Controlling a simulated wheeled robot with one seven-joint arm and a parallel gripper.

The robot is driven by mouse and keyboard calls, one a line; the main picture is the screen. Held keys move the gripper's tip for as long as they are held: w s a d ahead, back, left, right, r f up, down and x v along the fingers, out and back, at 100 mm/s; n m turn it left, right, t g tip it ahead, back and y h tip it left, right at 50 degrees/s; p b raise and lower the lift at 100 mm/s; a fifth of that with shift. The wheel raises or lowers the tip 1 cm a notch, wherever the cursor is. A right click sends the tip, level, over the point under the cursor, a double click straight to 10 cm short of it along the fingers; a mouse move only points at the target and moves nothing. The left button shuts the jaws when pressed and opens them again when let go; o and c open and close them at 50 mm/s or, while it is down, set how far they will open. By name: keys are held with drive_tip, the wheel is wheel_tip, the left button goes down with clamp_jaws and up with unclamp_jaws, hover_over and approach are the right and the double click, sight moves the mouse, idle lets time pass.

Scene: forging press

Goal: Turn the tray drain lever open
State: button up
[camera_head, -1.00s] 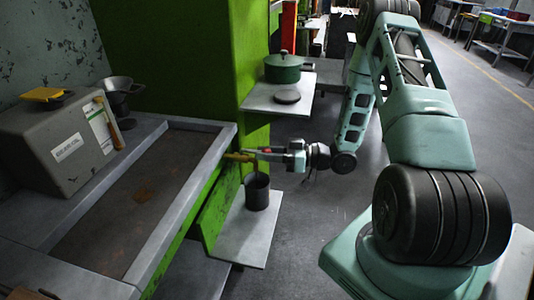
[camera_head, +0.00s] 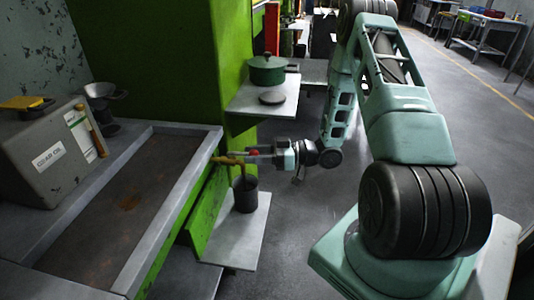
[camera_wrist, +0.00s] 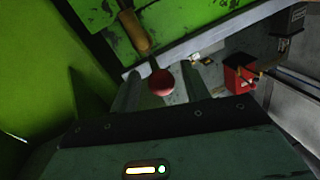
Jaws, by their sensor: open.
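The tray drain lever ends in a red ball knob (camera_head: 254,153), beside a brass drain tap (camera_head: 228,160) on the front side of the tray (camera_head: 170,197). In the wrist view the red knob (camera_wrist: 162,82) lies between my two fingers, on a thin dark stem, with the brass part (camera_wrist: 133,30) beyond it. My gripper (camera_head: 252,156) is open, with its fingers on either side of the knob. I cannot tell whether a finger touches it. A dark cup (camera_head: 245,195) stands below the tap's spout. A thin dark line shows between spout and cup, unclear what it is.
The cup stands on a low grey shelf (camera_head: 236,240). A higher shelf (camera_head: 262,105) holds a green pot (camera_head: 267,70) and a dark disc. Open floor lies at right.

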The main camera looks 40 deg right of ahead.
drive_tip(key=b+v, duration=0.1)
drive_tip(key=v, duration=1.6)
drive_tip(key=shift+s+d, duration=0.1)
